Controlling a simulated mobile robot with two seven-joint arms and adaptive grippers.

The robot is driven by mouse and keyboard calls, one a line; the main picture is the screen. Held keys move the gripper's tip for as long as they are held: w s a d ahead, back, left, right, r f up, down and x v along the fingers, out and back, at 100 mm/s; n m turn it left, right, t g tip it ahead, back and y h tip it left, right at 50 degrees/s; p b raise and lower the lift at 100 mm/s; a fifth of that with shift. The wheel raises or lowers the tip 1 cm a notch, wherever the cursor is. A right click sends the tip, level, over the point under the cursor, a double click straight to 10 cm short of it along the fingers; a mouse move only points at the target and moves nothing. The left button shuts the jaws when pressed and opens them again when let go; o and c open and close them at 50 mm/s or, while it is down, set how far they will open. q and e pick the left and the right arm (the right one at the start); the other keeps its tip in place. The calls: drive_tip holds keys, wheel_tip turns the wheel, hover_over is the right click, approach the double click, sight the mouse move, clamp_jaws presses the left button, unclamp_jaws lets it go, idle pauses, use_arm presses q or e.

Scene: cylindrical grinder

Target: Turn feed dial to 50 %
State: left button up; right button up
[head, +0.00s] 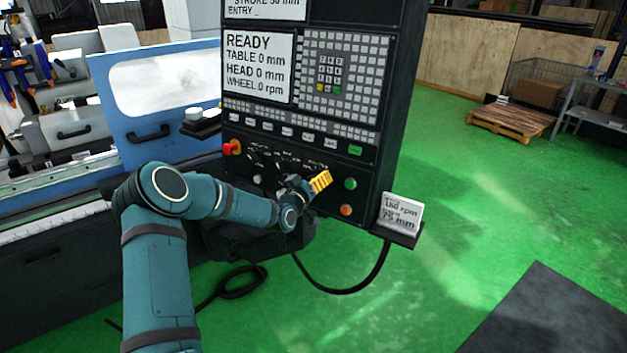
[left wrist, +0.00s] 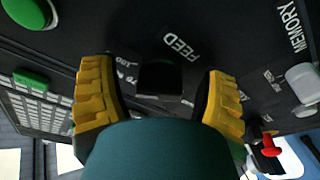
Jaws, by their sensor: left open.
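The feed dial (left wrist: 160,78) is a black knob on the dark control panel, below the white word FEED in the left wrist view. Numbers around it are partly readable, and I cannot tell which one it points to. My left gripper (left wrist: 160,92) is open, with one yellow finger on each side of the dial and gaps to it. In the head view the left gripper (head: 320,181) is at the lower panel, and it and its wrist hide the feed dial. My right gripper is in neither view.
The control panel (head: 237,175) carries a red emergency knob (head: 231,147), a green button (head: 350,184) and an orange button (head: 346,210) near the gripper. A small shelf with a white card (head: 400,213) juts out at the panel's lower right. A cable hangs below.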

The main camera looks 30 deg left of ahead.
use_arm(q)
drive_tip(key=c, duration=1.2)
drive_tip(key=n+y+b, duration=0.1)
drive_tip(key=n+b, duration=0.3)
drive_tip(key=shift+n+g, duration=0.3)
drive_tip(key=shift+n, duration=0.1)
drive_tip(key=n+g+b, duration=0.1)
drive_tip(key=n+b, duration=0.2)
drive_tip(key=n, duration=0.2)
drive_tip(key=shift+d+r+n+b, duration=0.1)
drive_tip(key=shift+r+n+b, duration=0.05)
drive_tip(key=shift+n+b, duration=0.25)
drive_tip(key=n+g+b, duration=0.1)
drive_tip(key=n+b, duration=0.1)
drive_tip(key=n, duration=0.1)
drive_tip(key=shift+r, duration=0.1)
drive_tip(key=shift+r+n+b, duration=0.1)
drive_tip(key=shift+n+b, duration=0.6)
drive_tip(key=shift+n, duration=0.7)
